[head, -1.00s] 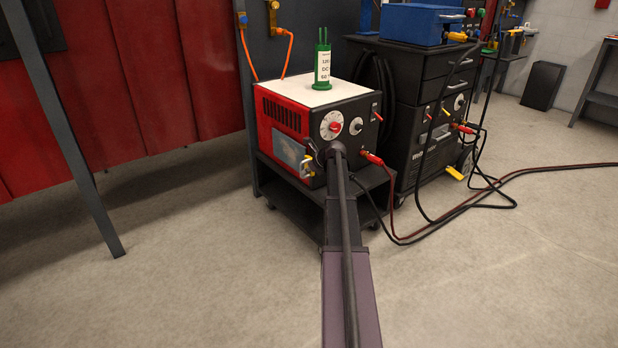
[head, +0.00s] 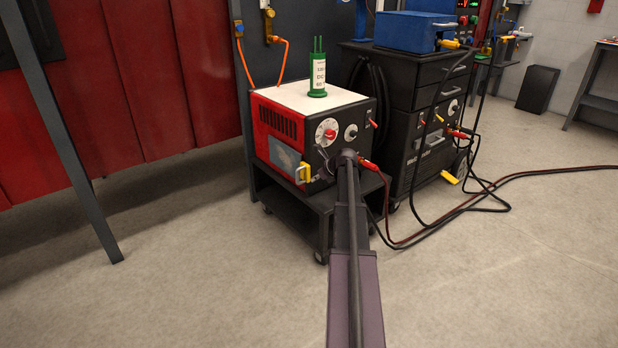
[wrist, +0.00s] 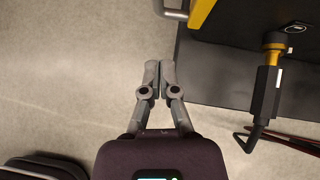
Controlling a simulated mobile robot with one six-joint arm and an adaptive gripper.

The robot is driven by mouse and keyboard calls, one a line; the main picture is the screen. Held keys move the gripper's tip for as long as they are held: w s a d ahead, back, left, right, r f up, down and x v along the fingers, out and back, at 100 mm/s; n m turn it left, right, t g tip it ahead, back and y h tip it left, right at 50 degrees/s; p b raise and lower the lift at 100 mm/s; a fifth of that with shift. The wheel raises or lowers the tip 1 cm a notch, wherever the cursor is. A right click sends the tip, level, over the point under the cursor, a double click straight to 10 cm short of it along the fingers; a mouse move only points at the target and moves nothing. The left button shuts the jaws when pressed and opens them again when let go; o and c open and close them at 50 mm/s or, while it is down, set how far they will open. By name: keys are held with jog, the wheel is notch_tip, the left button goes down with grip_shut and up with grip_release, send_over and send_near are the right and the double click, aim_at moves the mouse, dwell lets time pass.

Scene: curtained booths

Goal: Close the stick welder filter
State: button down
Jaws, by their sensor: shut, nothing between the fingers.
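The stick welder (head: 272,118) is a red and black box with a pale top, on a low dark cart. A grey panel (head: 285,156) on its red side may be the filter; I cannot tell how far open it is. A yellow handle (head: 303,173) sits by the panel's front corner. In the wrist view, a yellow part (wrist: 202,12) with a metal bar (wrist: 175,13) shows at the top. My gripper (wrist: 157,74) is shut and empty, apart from and below that bar in the picture. In the head view my arm mostly hides the gripper.
A green rod container (head: 318,75) stands on the welder. A black cable plug (wrist: 265,88) sticks out right of my gripper. Red and black cables (head: 420,236) run across the floor to the right. A dark drawer cabinet (head: 405,82) stands behind.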

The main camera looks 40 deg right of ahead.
jog(key=p+v, duration=0.4)
jog(key=v, duration=0.2)
jog(key=shift+s+r, duration=0.25)
jog(key=shift+r, duration=0.05)
dwell(0.5)
jog(key=a+f+n+g+y, duration=0.1)
jog(key=a+f+n+g, duration=0.15)
jog(key=a+n, duration=1.05)
jog(key=a+f+n+g+y, duration=0.1)
jog(key=a+f+n+g, duration=0.3)
jog(key=a, duration=1.8)
jog(key=s+a+n+g+h, duration=0.1)
jog(key=s+a+n+h, duration=0.1)
jog(key=s+a+n, duration=0.65)
jog(key=s+a+n+g+h, duration=0.15)
jog(key=s+a+n, duration=0.35)
jog(key=a+n, duration=0.6)
notch_tip(320, 180, up, 39)
jog(key=a+m+p, duration=0.2)
jog(key=p, duration=3.6)
jog(key=shift+w+f, duration=0.15)
jog(key=shift+w, duration=0.1)
jog(key=shift+a+y, duration=0.1)
jog(key=shift+y, duration=0.15)
